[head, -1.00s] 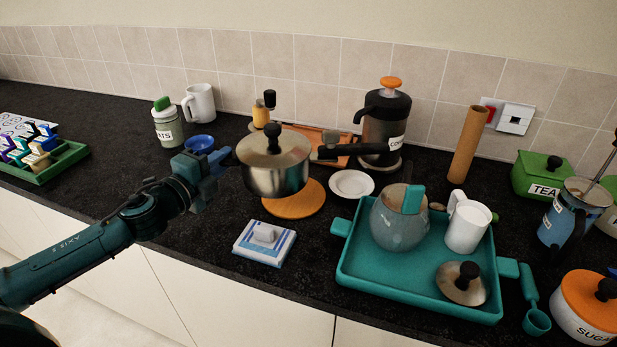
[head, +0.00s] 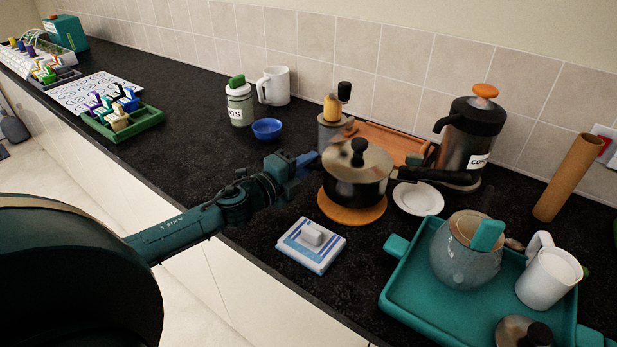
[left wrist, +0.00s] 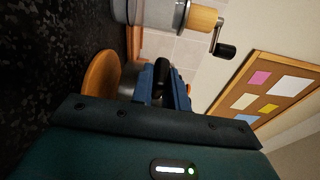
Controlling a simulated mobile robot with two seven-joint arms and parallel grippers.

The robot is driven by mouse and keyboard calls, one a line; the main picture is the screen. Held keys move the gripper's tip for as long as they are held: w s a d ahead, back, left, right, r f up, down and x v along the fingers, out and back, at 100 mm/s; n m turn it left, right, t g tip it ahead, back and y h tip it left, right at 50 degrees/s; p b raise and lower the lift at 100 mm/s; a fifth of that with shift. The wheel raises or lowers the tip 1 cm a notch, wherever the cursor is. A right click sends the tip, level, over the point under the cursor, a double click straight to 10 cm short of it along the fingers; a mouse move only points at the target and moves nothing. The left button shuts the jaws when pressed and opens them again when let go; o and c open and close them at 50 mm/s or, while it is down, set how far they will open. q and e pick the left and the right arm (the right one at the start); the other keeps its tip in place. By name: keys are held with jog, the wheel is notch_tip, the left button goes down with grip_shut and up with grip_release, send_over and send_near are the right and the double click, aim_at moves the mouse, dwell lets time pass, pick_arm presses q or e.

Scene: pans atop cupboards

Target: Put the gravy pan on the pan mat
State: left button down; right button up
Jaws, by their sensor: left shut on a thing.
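The gravy pan (head: 352,190) is a dark metal saucepan with a lid, a black knob and a long handle pointing right. It sits over the round orange pan mat (head: 352,216), level, with its base at or just above the mat; I cannot tell whether it touches. My left gripper (head: 306,164) is shut on the pan at its left side. In the left wrist view the blue fingers (left wrist: 165,85) hide most of the grip, and the orange mat (left wrist: 102,75) shows beside them. My right gripper is not in view.
A blue-and-white butter dish (head: 310,246) stands in front of the mat. A white saucer (head: 418,199) is close on the right, and a teal tray (head: 405,290) with a pot and mug is at front right. A grinder, wooden board and coffee press (head: 466,135) stand behind.

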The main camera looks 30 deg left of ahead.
pick_arm(q)
jog(key=shift+f+b, duration=0.4)
jog(key=shift+f, duration=1.15)
jog(key=c, duration=1.4)
grip_release()
jog(key=shift+o, duration=0.2)
jog(key=shift+r, duration=0.15)
jog(key=shift+s, duration=0.3)
jog(key=b+v, duration=0.1)
jog(key=v, duration=0.9)
jog(key=shift+s+a, duration=0.25)
jog(key=shift+s, duration=0.45)
